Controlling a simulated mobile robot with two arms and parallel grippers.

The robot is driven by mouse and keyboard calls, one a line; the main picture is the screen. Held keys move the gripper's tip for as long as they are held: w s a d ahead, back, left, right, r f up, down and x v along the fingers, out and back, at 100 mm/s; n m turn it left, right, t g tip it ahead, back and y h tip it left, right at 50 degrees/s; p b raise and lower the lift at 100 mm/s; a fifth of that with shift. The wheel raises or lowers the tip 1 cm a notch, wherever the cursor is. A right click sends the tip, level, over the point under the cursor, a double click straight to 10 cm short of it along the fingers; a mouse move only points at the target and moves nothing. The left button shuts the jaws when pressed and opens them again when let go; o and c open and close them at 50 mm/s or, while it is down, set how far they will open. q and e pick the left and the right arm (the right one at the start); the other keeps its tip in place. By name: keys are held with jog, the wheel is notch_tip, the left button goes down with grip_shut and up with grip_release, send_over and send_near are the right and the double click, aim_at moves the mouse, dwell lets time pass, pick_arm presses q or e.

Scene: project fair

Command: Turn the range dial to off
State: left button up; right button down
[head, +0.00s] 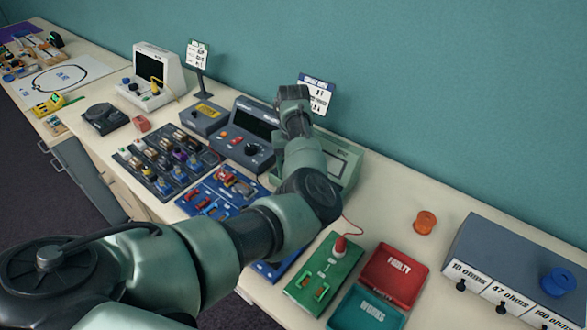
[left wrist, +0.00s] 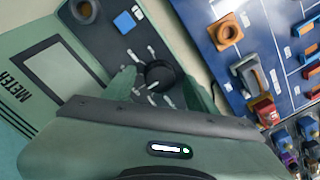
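The green meter (head: 347,160) stands on the bench, largely behind my left arm in the head view. In the left wrist view the meter (left wrist: 25,55) shows a blank screen, a METER label and a dark panel. The black round range dial (left wrist: 158,74) sits on that panel with white marks around it; I cannot read its setting. My left gripper (left wrist: 161,82) is over the panel, open, with one green finger on each side of the dial and small gaps visible. In the head view my arm hides its fingertips. My right gripper is out of view.
A blue board (head: 222,190) and a dark parts tray (head: 165,160) lie left of the meter. A grey console (head: 245,135) stands close beside it. A green board (head: 323,272), red bin (head: 393,275) and teal bin (head: 365,308) are nearer. A sign (head: 317,95) stands behind.

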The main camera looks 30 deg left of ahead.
pick_arm(q)
jog(key=shift+r, duration=0.1)
notch_tip(320, 180, up, 8)
jog(key=shift+f+b, duration=0.2)
jog(key=shift+b, duration=0.75)
